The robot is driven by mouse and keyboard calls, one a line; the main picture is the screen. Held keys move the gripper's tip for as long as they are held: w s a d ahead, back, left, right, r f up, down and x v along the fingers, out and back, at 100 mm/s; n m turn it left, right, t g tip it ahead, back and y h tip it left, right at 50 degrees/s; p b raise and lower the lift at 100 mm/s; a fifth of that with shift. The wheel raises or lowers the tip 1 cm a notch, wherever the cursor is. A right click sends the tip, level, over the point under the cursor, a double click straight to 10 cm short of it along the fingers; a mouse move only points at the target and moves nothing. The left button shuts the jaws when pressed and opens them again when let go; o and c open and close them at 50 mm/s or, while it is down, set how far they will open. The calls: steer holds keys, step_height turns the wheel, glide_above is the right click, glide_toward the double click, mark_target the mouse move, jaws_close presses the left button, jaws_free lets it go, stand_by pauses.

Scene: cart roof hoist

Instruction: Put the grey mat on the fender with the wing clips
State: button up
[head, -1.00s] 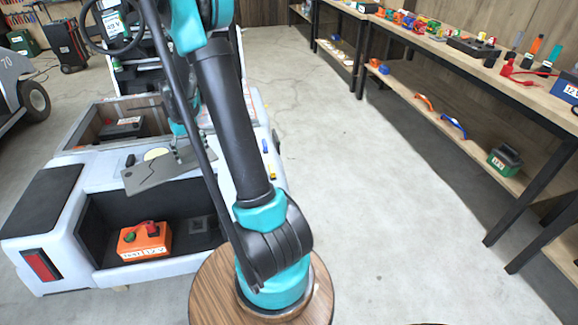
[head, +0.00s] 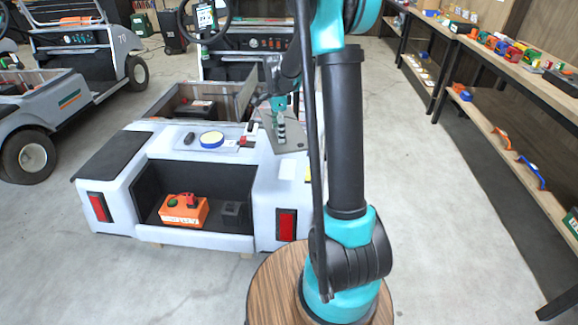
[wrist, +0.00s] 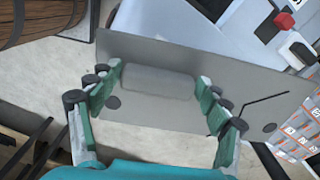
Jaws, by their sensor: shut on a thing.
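The grey mat (head: 295,138) is a flat sheet over the right rear part of the white cart body (head: 270,190) in the head view. In the wrist view the mat (wrist: 170,125) has a raised grey block in its middle, dark round spots and a thin black bent line. My gripper (head: 281,140) is shut on the mat; in the wrist view its fingers (wrist: 160,95) stand either side of the raised block. Whether the mat touches the cart, I cannot tell. I cannot pick out the fender clips surely; a small red piece (wrist: 285,20) shows on the cart.
An orange battery (head: 184,210) sits in the open rear bay. A workbench with shelves (head: 480,110) stands right; clear floor (head: 430,200) lies between.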

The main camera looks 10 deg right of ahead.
steer(key=m, duration=0.1)
steer(key=r+m, duration=0.1)
steer(key=a+m, duration=0.1)
steer(key=m, duration=0.1)
steer(key=shift+w+r, duration=0.15)
steer(key=shift+w, duration=0.1)
step_height(320, 180, down, 20)
steer(key=shift+r, duration=0.1)
stand_by(0.3)
steer(key=o, duration=1.6)
